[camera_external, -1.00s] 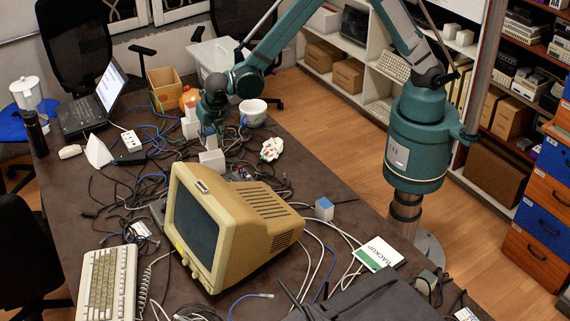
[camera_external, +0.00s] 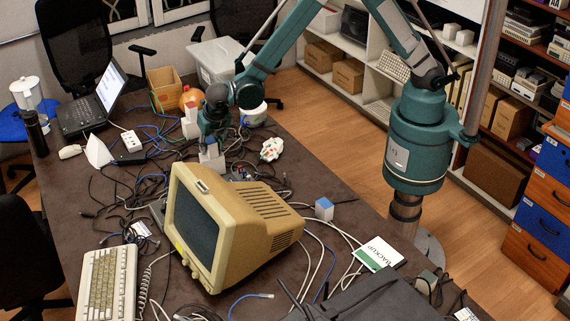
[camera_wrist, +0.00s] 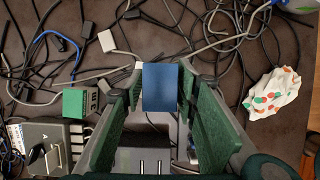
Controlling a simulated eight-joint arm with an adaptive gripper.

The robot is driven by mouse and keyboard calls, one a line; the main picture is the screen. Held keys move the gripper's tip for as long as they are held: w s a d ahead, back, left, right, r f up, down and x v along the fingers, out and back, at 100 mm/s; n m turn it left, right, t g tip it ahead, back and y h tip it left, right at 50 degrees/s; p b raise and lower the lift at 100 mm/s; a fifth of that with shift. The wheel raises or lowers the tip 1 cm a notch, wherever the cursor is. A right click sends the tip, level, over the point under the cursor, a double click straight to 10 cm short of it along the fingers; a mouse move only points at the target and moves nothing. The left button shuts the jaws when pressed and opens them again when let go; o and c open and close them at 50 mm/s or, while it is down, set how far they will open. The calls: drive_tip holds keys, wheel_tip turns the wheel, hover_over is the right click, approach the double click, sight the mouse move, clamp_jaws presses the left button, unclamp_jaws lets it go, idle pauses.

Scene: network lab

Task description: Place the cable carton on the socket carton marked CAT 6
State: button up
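A small carton with a blue face (camera_wrist: 160,87) lies between my fingertips in the wrist view. In the external view it shows as a pale box (camera_external: 212,162) among the cables behind the monitor. My gripper (camera_external: 211,148) points down over it. In the wrist view my green finger pads (camera_wrist: 160,80) stand on both sides of the blue face, very close to it, seemingly with narrow gaps. A blue and white carton (camera_external: 324,208) stands right of the monitor.
A beige monitor (camera_external: 230,225) stands in front of my gripper. Loose cables (camera_external: 130,190) cover much of the table. A crumpled spotted white thing (camera_wrist: 273,92) lies to the right. White blocks (camera_external: 190,125) stand behind on the left.

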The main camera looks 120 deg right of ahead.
drive_tip(key=shift+o, duration=0.8)
drive_tip(key=shift+r, duration=0.15)
drive_tip(key=shift+r, duration=0.15)
drive_tip(key=p+v, duration=0.1)
drive_tip(key=v, duration=1)
drive_tip(key=shift+a+r, duration=0.2)
drive_tip(key=shift+r, duration=0.15)
